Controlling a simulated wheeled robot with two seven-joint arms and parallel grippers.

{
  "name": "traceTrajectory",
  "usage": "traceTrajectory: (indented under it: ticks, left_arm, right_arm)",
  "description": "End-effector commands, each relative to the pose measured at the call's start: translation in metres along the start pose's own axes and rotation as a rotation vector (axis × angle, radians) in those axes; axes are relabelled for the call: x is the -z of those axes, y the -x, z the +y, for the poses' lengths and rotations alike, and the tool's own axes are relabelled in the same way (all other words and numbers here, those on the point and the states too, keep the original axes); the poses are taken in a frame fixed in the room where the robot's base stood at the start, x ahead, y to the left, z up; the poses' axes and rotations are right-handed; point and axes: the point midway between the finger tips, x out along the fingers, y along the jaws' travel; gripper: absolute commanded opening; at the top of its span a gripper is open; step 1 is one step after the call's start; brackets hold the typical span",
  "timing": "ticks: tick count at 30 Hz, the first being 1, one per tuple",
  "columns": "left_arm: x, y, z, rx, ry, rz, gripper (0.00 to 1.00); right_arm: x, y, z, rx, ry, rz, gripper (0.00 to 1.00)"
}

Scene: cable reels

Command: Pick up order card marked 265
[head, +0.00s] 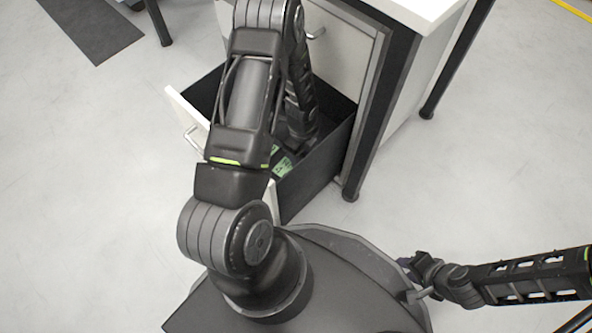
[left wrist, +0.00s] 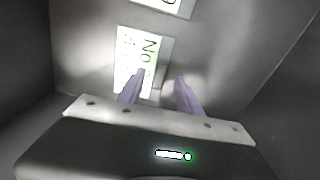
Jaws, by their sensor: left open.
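A pale green card (left wrist: 132,60) with dark print lies on the floor of the open drawer in the left wrist view. Its print reads partly as "No"; I cannot read its number. A second green card (left wrist: 165,4) is cut off by the top edge. In the head view a green card (head: 284,167) shows in the drawer beside my left arm. My left gripper (left wrist: 160,82) is open, its purple fingers pointing at the first card, one finger overlapping its lower right part. Whether they touch it I cannot tell.
The open drawer (head: 312,186) has dark walls close around my left gripper. A white-topped cabinet (head: 400,90) with dark legs stands behind it. A dark mat (head: 92,25) lies at the far left. The grey floor around is mostly clear.

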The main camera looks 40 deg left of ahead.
Motion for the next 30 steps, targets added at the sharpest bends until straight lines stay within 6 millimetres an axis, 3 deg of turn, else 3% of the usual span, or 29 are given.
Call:
traceTrajectory:
  ticks: [1, 4, 22, 30]
  left_arm:
    - [0.0003, -0.0119, 0.0006, -0.001, -0.001, 0.000, 0.42]
    - [0.0000, -0.0178, 0.0001, 0.000, 0.000, 0.000, 0.42]
    - [0.0001, -0.0169, 0.0003, -0.001, 0.000, 0.000, 0.42]
    - [0.0001, -0.0169, 0.0004, -0.001, 0.000, 0.000, 0.21]
  right_arm:
    - [0.0003, -0.0070, 0.0025, 0.001, 0.000, 0.001, 0.33]
    - [0.0008, -0.0088, 0.0030, 0.002, 0.000, 0.001, 0.33]
    - [0.0007, -0.0073, 0.0027, 0.002, -0.001, 0.000, 0.33]
    - [0.0007, -0.0073, 0.0028, 0.002, -0.001, 0.000, 0.33]
